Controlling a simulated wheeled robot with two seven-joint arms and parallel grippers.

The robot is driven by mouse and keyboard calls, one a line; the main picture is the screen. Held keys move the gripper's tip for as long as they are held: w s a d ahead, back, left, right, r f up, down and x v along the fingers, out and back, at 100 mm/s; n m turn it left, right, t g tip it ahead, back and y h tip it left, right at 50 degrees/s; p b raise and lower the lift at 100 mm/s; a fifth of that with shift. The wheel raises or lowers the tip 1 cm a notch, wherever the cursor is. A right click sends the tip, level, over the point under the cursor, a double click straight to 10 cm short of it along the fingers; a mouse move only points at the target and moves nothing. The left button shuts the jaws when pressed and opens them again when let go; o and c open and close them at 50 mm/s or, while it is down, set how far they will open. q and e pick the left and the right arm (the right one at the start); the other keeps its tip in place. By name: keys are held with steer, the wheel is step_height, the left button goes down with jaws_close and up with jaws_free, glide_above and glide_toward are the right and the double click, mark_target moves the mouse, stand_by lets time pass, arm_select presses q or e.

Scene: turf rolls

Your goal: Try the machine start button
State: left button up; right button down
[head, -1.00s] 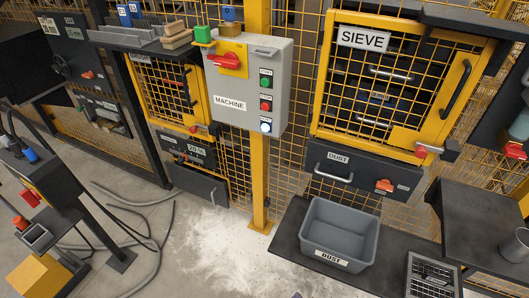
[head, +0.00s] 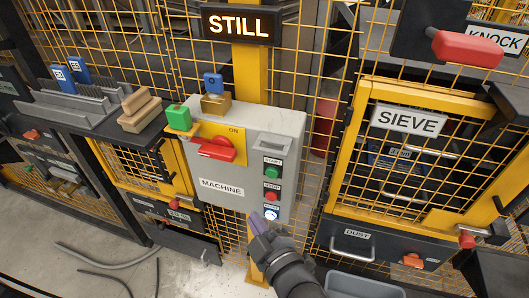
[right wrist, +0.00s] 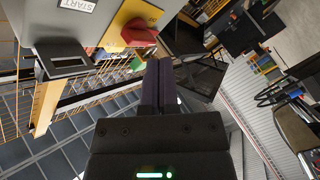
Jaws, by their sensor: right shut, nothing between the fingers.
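The grey machine box (head: 232,163) hangs on a yellow post. On its right side, from the top, are a green button labelled START (head: 272,172), a red button labelled STOP (head: 271,196) and a lit white button (head: 270,214). A red switch handle (head: 212,150) sits on a yellow plate marked ON. My right gripper (head: 258,221) is shut and empty, just below the white button; I cannot tell whether it touches the box. Its shut fingers show in the right wrist view (right wrist: 158,72), with the START label (right wrist: 77,5) at upper left. My left gripper is not in view.
A lit sign reading STILL (head: 241,24) hangs above the box. The SIEVE cage (head: 408,122) and a red KNOCK handle (head: 467,47) stand to the right. Mesh fencing lies behind.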

mark_target(272, 172)
steer(key=w+d+b, duration=0.2)
steer(key=w, duration=0.6)
steer(key=shift+d, duration=0.4)
steer(key=shift+w+r, duration=0.1)
steer(key=shift+r, duration=0.05)
stand_by(0.3)
stand_by(0.4)
stand_by(1.0)
steer(key=shift+w, duration=0.15)
